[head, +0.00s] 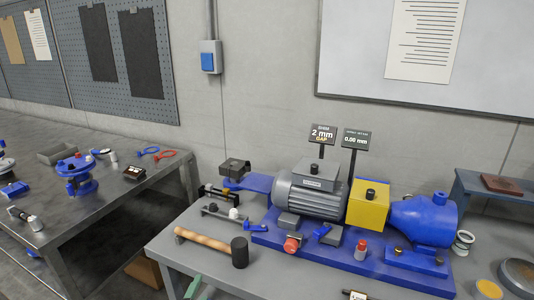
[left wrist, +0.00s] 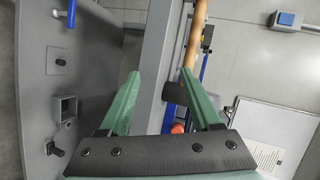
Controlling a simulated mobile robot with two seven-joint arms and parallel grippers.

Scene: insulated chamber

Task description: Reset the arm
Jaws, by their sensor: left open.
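My left gripper (left wrist: 160,76) shows in the left wrist view as two green fingers spread well apart, with nothing held between them. The grey bench edge passes behind the gap between the fingers. A hammer with a wooden handle (left wrist: 191,40) and a black head (left wrist: 174,92) lies beyond the right-hand finger, partly hidden by it. In the head view the hammer (head: 205,243) lies on the front left of the grey bench. A small green piece, apparently my left finger (head: 193,286), shows at the bottom edge below it. My right gripper is not in view.
A grey motor (head: 306,195), yellow coupling guard (head: 367,206) and blue pump (head: 424,220) stand on a blue base on the grey bench (head: 170,247). Small tools and blocks lie around them. A second bench (head: 110,205) stands at left, a gap between.

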